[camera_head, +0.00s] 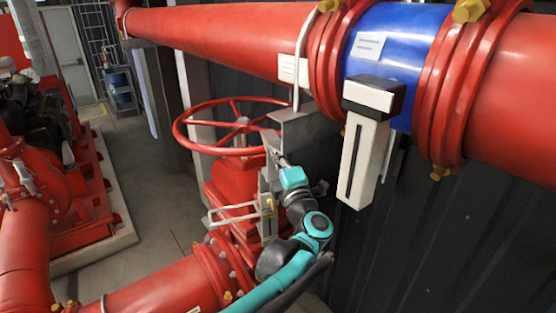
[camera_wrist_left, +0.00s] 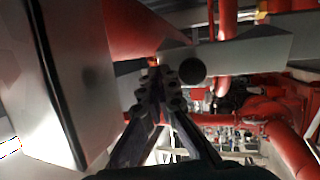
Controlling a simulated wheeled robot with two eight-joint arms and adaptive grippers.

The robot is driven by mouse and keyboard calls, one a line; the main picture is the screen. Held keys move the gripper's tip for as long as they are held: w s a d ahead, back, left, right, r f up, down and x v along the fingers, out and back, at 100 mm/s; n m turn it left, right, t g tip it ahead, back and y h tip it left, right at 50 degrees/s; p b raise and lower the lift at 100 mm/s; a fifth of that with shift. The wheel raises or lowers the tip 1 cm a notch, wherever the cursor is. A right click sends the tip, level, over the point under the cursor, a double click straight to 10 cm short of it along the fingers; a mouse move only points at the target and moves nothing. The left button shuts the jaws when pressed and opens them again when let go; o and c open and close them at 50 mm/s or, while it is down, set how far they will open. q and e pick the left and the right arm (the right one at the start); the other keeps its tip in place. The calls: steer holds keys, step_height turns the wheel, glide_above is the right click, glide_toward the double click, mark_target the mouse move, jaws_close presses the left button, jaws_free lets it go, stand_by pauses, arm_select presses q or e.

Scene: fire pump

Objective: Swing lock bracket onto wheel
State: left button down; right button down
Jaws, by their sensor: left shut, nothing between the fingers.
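The red wheel (camera_head: 180,137) sits on a red valve in the middle of the head view. A grey metal bracket (camera_head: 305,128) is at the wheel's right rim; I cannot tell whether it overlaps or touches the rim. My left gripper (camera_head: 279,158) is just below the bracket and right of the wheel's hub, small and partly hidden. In the left wrist view the gripper's fingers (camera_wrist_left: 158,88) are together and empty, close to a grey metal piece (camera_wrist_left: 240,52) with a dark round spot. Contact is unclear. My right gripper is not in view.
A large red pipe (camera_head: 230,28) with a blue section (camera_head: 395,45) runs overhead. A white and black block (camera_head: 366,150) hangs in front of it, right of the bracket. A dark ribbed wall (camera_head: 450,230) stands at right. Another red pipe (camera_head: 150,285) lies low in front.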

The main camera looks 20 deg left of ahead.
arm_select(q)
steer(key=shift+w+a+r, duration=0.35)
steer(key=shift+w, duration=0.15)
steer(key=shift+w+a+r, duration=0.3)
steer(key=shift+w, duration=0.15)
steer(key=shift+s, duration=0.1)
steer(key=shift+d, duration=0.1)
steer(key=v, duration=1.2)
